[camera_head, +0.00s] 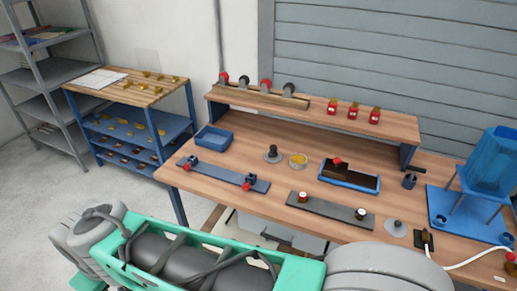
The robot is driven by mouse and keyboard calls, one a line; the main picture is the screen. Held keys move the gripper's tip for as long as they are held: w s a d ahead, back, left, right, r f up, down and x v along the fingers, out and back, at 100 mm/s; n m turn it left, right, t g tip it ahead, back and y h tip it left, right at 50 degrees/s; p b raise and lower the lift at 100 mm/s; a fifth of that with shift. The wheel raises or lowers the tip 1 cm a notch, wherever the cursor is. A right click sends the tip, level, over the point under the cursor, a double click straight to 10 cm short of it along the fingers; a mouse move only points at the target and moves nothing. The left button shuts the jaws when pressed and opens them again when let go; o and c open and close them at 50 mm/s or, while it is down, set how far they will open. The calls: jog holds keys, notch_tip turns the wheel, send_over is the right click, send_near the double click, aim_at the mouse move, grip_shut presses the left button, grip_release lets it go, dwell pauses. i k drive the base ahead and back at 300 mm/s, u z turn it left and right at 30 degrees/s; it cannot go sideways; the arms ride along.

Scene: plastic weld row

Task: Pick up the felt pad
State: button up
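I cannot pick out a felt pad for certain on the wooden workbench (330,218). A blue tray (372,189) right of the bench's middle holds dark brown pieces and a small red item (338,161). A thin grey disc (396,229) with a small knob lies near the front right. A dark round piece with an upright knob (273,153) stands near the middle. Green and grey parts of my own body fill the bottom of the view. My gripper's fingers do not show.
An empty-looking blue bin (213,138), a shallow dish (298,160) of yellow bits, and two fixture bars (222,174) (331,209) stand on the bench. A raised shelf (345,119) runs along the back. A blue hopper (490,160) is at right. A cart (130,88) stands left.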

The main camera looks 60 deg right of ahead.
aim_at(273, 154)
jog(key=z, duration=0.55)
jog(key=i, duration=0.9)
jog(key=z, duration=0.8)
